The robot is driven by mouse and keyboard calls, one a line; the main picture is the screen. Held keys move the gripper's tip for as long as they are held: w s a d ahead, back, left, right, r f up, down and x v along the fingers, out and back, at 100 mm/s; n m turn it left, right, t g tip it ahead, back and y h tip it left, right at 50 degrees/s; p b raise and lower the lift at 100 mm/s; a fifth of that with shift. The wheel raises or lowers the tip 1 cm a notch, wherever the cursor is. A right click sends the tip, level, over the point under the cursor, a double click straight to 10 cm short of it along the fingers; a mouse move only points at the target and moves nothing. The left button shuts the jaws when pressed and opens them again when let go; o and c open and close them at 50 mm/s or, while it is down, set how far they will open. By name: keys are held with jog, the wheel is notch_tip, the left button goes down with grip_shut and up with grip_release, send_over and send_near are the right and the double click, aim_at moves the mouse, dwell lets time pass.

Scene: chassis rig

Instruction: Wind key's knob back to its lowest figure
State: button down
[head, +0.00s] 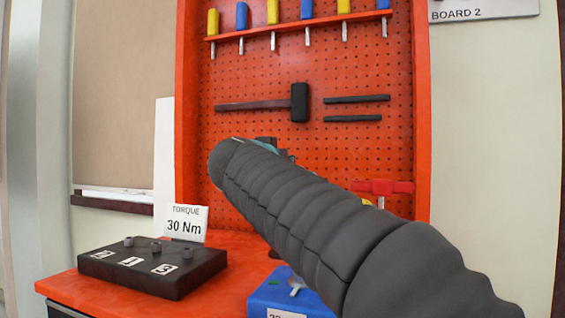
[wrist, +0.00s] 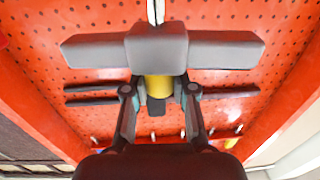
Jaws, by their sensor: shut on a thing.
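In the wrist view, the two fingers of my gripper (wrist: 160,90) are closed on the sides of a short yellow cylinder (wrist: 158,86), which appears to be the key's knob. A grey crosspiece (wrist: 155,48) with a bar to each side lies just past it and seems to belong to the key. No figures on the knob are readable. In the head view my arm hides the knob; only a bit of the gripper (head: 266,146) shows past its end. A card (head: 184,222) reads "TORQUE 30 Nm".
A black block (head: 150,270) with several small sockets and labels sits on the orange bench at left. A blue box (head: 270,294) stands partly behind my arm. A hammer (head: 299,102), bars and screwdrivers hang on the orange pegboard. A red crosspiece (head: 384,187) shows at right.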

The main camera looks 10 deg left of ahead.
dwell(0.3)
jog(key=c, duration=0.9)
grip_release()
jog(key=s, duration=0.8)
jog(key=s+a, duration=0.1)
jog(key=s, duration=0.3)
